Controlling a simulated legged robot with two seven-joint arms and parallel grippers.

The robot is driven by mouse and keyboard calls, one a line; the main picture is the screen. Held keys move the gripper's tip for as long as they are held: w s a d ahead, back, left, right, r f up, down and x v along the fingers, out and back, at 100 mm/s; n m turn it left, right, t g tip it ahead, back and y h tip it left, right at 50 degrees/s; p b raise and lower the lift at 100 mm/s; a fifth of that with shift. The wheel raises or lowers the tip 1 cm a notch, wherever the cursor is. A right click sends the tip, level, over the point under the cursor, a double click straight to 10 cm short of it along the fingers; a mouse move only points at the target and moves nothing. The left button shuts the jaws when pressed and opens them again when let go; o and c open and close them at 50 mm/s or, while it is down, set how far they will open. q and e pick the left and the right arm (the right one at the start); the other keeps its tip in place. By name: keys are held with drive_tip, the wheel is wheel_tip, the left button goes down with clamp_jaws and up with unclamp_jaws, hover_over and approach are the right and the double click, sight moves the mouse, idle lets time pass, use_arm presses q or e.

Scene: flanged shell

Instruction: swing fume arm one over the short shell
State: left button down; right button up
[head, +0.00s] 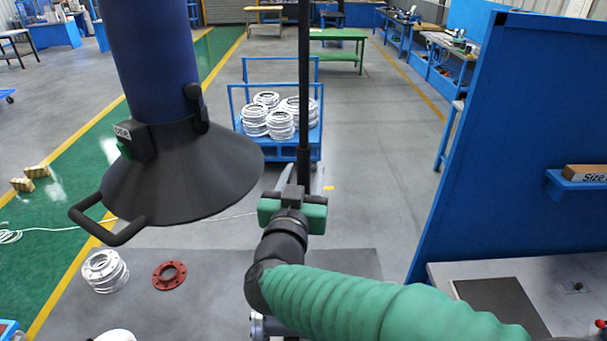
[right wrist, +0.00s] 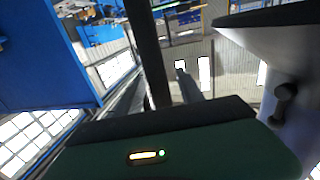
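The fume arm shows in the head view as a thick dark blue tube (head: 150,60) ending in a wide dark hood (head: 185,180). A black loop handle (head: 110,226) sticks out at the hood's lower left. The hood (right wrist: 275,45) also fills the upper right of the right wrist view. My right gripper (head: 293,188) is right of the hood, apart from its rim and far from the handle. A black upright pole (head: 304,80) meets or passes behind its fingers; I cannot tell which. My left gripper is out of view. No shell is clearly identifiable; a white rounded top (head: 115,336) is cut off below.
A blue cart (head: 277,140) carries more white flanges. A tall blue panel (head: 465,150) and a grey bench (head: 555,290) bound the right side. Floor between cart and panel is clear.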

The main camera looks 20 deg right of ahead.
drive_tip(key=shift+s, duration=0.15)
clamp_jaws()
drive_tip(key=shift+a, duration=0.1)
idle(1.0)
